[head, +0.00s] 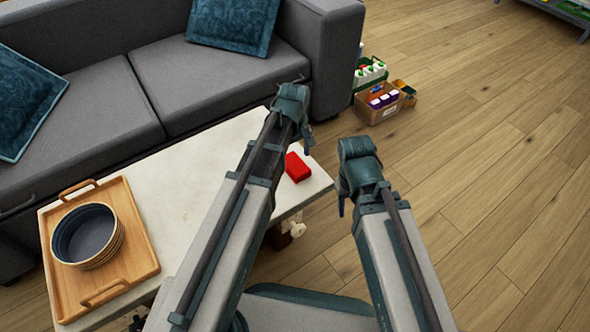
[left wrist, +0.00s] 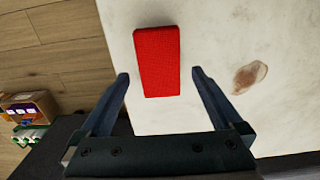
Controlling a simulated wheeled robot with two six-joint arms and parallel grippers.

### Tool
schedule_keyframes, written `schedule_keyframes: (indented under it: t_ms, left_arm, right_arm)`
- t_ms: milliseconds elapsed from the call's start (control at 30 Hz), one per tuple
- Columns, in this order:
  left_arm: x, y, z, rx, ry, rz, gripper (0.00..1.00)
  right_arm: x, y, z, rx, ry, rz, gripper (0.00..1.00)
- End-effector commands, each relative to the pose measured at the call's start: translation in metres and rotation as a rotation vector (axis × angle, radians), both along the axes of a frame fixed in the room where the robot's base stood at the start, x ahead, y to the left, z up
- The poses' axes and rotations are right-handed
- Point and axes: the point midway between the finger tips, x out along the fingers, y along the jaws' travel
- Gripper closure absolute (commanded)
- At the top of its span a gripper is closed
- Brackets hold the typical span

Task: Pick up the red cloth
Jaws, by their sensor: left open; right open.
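The red cloth (head: 297,167) is a small folded block lying on the white table near its right end. It also shows in the left wrist view (left wrist: 157,62), just beyond and between my left fingertips. My left gripper (head: 306,140) is over the table, close to the cloth; in the left wrist view (left wrist: 160,76) its two fingers are spread and nothing is between them but table and the cloth's near end. My right gripper (head: 342,200) hangs past the table's right end, over the floor, apart from the cloth; its fingers are mostly hidden behind the wrist.
The white table (head: 180,165) also bears a wooden tray (head: 143,243) with a round bowl (head: 88,237) at the left. A grey sofa (head: 205,78) stands along the far side. Boxes with bottles (head: 378,110) sit on the floor beyond. The floor at the right is clear.

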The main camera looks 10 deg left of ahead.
Motion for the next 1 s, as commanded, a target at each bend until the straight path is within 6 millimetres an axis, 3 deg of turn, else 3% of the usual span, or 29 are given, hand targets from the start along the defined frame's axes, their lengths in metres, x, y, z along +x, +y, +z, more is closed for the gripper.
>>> schedule_keyframes:
  t_ms: [33, 200, 533, 900, 967, 1000]
  left_arm:
    - [-0.002, -0.002, -0.014, 0.0, 0.0, -0.001, 0.0]
    - [-0.002, -0.003, -0.033, 0.0, 0.0, 0.0, 0.0]
    - [-0.002, -0.003, -0.034, 0.0, 0.0, 0.0, 0.02]
    - [-0.002, -0.003, -0.034, 0.0, 0.0, 0.0, 0.68]
    - [-0.002, -0.003, -0.034, 0.0, 0.0, 0.0, 0.78]
    - [-0.002, -0.003, -0.034, 0.0, 0.0, 0.0, 0.78]
  right_arm:
    - [0.0, 0.0, -0.014, 0.001, 0.0, 0.001, 0.5]
    - [0.0, 0.0, -0.033, 0.002, 0.0, -0.001, 0.5]
    - [0.0, 0.0, -0.034, 0.002, -0.001, -0.003, 0.5]
    - [0.0, 0.0, -0.034, 0.002, -0.001, -0.003, 0.5]
    - [0.0, 0.0, -0.034, 0.002, -0.001, -0.003, 0.5]
    - [0.0, 0.0, -0.034, 0.002, -0.001, -0.003, 0.5]
